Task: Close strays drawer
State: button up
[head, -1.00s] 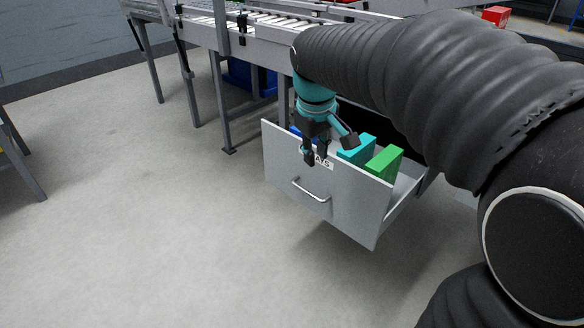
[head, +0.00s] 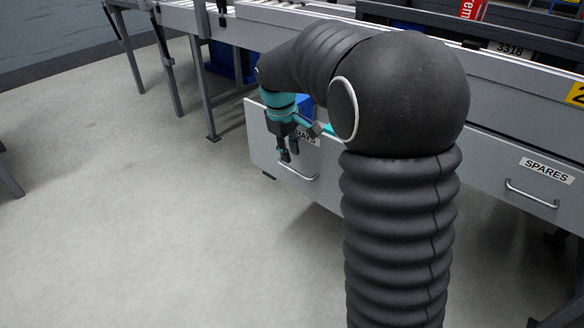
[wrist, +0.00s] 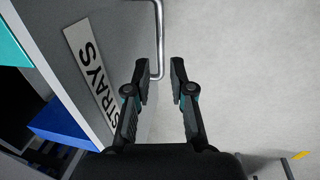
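The strays drawer (head: 262,150) stands pulled out from under the conveyor in the head view, with a grey front, a label and a metal handle (head: 298,171). My arm hides much of its inside and right side. My gripper (head: 290,148) hangs at the outer face of the drawer front, close to the label and handle. In the wrist view my gripper (wrist: 160,68) has its two fingers apart with nothing held. The handle (wrist: 159,40) shows between the fingertips in the picture; contact is not clear. The STRAYS label (wrist: 92,72) is left of the fingers.
A blue item (wrist: 65,125) and a teal item (wrist: 12,42) lie inside the drawer. A shut spares drawer (head: 500,184) is at right. The conveyor's legs (head: 203,90) stand at left. The floor (head: 130,210) in front and left is clear.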

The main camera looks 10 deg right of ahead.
aim_at(293, 170)
jog(key=f, duration=0.6)
jog(key=shift+w+d+b, duration=0.35)
jog(key=shift+d+b, duration=0.05)
grip_shut()
